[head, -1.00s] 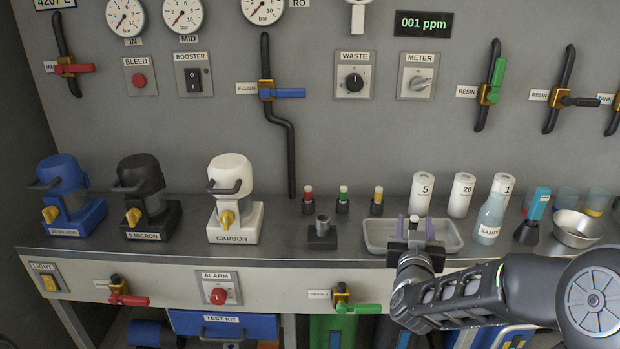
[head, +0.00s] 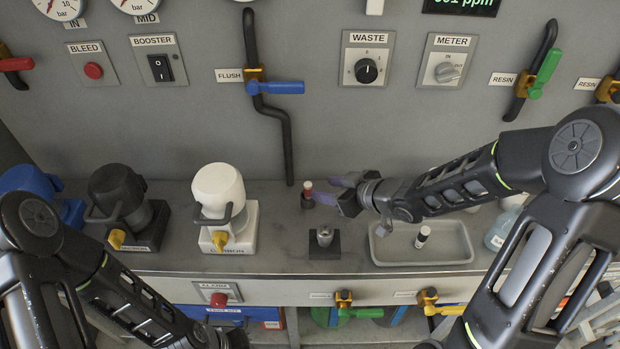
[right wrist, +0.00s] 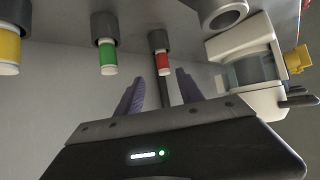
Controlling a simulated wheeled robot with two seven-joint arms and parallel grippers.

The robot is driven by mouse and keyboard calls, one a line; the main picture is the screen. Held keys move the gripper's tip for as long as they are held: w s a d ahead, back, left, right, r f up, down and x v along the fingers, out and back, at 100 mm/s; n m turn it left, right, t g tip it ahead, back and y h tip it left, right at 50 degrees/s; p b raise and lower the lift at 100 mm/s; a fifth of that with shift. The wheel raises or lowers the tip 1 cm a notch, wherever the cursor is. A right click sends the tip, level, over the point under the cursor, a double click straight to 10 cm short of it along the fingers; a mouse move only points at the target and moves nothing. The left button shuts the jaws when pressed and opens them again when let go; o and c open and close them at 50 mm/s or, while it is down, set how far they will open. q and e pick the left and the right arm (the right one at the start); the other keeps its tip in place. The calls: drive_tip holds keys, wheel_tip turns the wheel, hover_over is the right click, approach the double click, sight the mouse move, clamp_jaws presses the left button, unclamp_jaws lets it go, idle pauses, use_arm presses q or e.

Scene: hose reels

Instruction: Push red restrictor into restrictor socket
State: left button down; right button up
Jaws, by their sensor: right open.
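The red restrictor (head: 307,187) stands upright in a dark holder on the bench, left of my right gripper. My right gripper (head: 335,192) is open, its purple fingers pointing left at the restrictor. In the right wrist view, the red restrictor (right wrist: 162,62) appears upside down between and beyond the open fingers (right wrist: 160,95), with nothing held. The likely restrictor socket (head: 324,238), a metal cylinder on a dark square block, stands in front of the holder. My left arm enters at lower left; its gripper (head: 225,340) is cut off at the bottom edge.
Green (right wrist: 107,57) and yellow (right wrist: 8,50) restrictors stand in line with the red one. A grey tray (head: 455,255) holds a small white-and-black cylinder (head: 423,236). A white carbon housing (head: 219,205) stands left. The wall pipe (head: 288,150) rises just behind the red restrictor.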

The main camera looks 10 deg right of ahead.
sight(311, 187)
drive_tip(key=shift+b+x, duration=0.3)
drive_tip(key=shift+x, duration=0.9)
drive_tip(key=shift+s, duration=0.1)
drive_tip(key=shift+a, duration=0.1)
drive_tip(key=shift+x, duration=2.55)
drive_tip(key=shift+a+r, duration=0.1)
drive_tip(key=shift+a, duration=0.1)
clamp_jaws()
